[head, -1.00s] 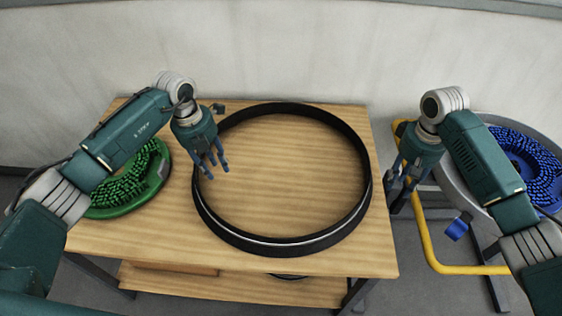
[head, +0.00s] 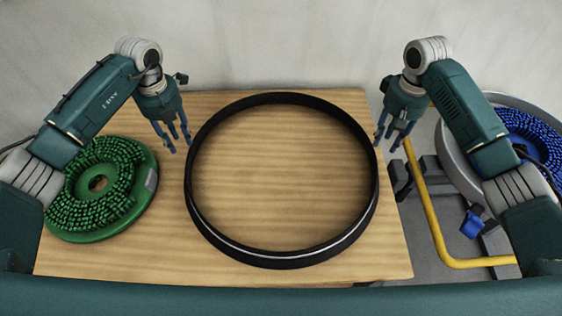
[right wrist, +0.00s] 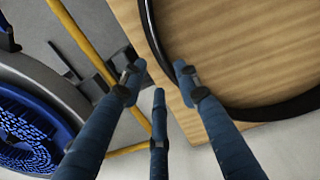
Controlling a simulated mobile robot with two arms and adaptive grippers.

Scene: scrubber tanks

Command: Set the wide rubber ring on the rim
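The wide black rubber ring (head: 284,258) lies flat on the wooden table in the head view, with a pale line along its front side. My left gripper (head: 178,142) is open and empty just outside the ring's left side. My right gripper (head: 390,142) is open just outside the ring's right side, over the table's right edge. In the right wrist view its spread fingers (right wrist: 158,85) point toward the ring's edge (right wrist: 158,45), with nothing between them. The grey round rim (head: 452,160) with blue bristles inside stands at the right, partly hidden by my right arm.
A green round brush (head: 65,215) lies on the table's left part. A yellow bar frame (head: 432,225) with a blue clip (head: 472,224) stands right of the wooden table (head: 90,262). A wall (head: 280,45) closes the back.

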